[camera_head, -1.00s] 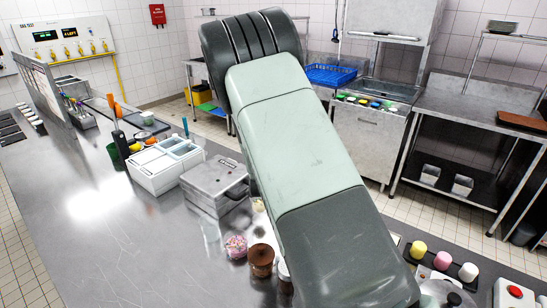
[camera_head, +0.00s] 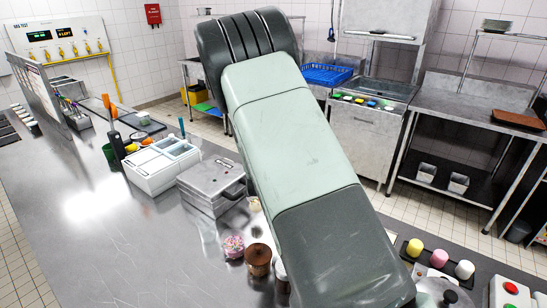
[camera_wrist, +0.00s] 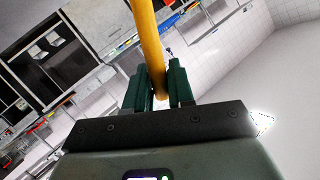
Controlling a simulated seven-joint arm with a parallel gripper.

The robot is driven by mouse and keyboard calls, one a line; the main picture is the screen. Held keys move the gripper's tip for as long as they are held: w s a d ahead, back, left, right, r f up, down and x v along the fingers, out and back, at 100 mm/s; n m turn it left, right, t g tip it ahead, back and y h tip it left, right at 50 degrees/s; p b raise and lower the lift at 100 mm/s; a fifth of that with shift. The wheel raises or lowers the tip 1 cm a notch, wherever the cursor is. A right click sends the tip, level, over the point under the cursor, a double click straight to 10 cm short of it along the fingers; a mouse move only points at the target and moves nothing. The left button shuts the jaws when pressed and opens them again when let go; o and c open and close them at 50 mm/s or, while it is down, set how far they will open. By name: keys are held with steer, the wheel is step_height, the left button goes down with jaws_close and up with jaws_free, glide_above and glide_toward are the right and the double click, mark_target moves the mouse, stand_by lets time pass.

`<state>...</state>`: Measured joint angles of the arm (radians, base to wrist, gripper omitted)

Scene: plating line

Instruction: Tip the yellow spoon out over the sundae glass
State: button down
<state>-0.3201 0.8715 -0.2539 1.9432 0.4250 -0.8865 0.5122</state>
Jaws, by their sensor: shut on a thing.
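My gripper (camera_wrist: 160,88) shows in the wrist view, with its green fingers shut on the handle of the yellow spoon (camera_wrist: 147,40). The handle runs up and out of the top of that view, so the spoon's bowl and anything in it are out of sight. In the head view my own arm fills the middle and hides my gripper and the spoon. I cannot make out the sundae glass for certain in either view.
On the steel counter (camera_head: 100,235) stand a pink sprinkle-topped tub (camera_head: 234,246), a brown tub (camera_head: 258,260), a metal press (camera_head: 212,183) and a white container box (camera_head: 162,165). A dark tray (camera_head: 412,257) holds coloured pieces at right. The counter's left front is clear.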

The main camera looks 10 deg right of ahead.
steer(key=shift+r, duration=3)
